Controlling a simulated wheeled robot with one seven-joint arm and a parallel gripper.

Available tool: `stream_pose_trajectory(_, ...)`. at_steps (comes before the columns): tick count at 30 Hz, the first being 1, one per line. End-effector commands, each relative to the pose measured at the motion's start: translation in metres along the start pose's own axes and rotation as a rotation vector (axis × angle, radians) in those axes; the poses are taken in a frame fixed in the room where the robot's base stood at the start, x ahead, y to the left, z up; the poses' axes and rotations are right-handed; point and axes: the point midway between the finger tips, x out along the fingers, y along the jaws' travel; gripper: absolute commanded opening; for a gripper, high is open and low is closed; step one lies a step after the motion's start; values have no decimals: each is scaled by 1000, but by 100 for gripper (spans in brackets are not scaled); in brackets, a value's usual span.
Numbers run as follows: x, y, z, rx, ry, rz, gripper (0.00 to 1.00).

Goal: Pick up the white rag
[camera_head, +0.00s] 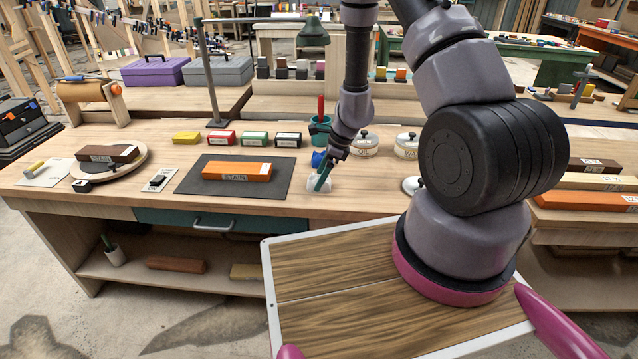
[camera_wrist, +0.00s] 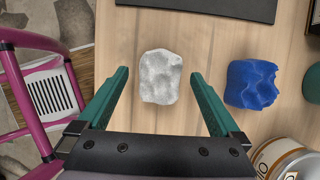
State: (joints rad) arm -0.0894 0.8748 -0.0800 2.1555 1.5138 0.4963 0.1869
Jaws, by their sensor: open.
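The white rag (camera_wrist: 160,76) lies crumpled on the wooden bench top, in the middle of the wrist view. In the head view the white rag (camera_head: 317,185) shows as a small pale patch, partly covered by my gripper (camera_head: 322,181). In the wrist view my gripper (camera_wrist: 160,88) is open, its two green fingers apart on the left and right of the rag. Bare bench shows between each finger and the rag. I cannot tell how high the fingertips are above the bench.
A blue rag (camera_wrist: 252,84) lies close to the right finger, also seen behind my gripper (camera_head: 319,160). A tin (camera_wrist: 285,160) stands at the lower right. A dark mat (camera_head: 193,182) with an orange block (camera_head: 237,171) lies to the left. A green cup (camera_head: 320,133) stands behind.

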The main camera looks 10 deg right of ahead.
Motion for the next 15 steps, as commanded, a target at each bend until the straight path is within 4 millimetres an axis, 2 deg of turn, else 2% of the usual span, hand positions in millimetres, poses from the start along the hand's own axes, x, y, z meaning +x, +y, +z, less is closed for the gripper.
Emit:
stream_pose_trajectory(4,14,0,1,-1,-1,0,100)
stream_pose_trajectory(11,15,0,1,-2,-1,-1,100)
stream_pose_trajectory(14,14,0,1,-2,-1,-1,66)
stream_pose_trajectory(15,14,0,1,-2,-1,-1,50)
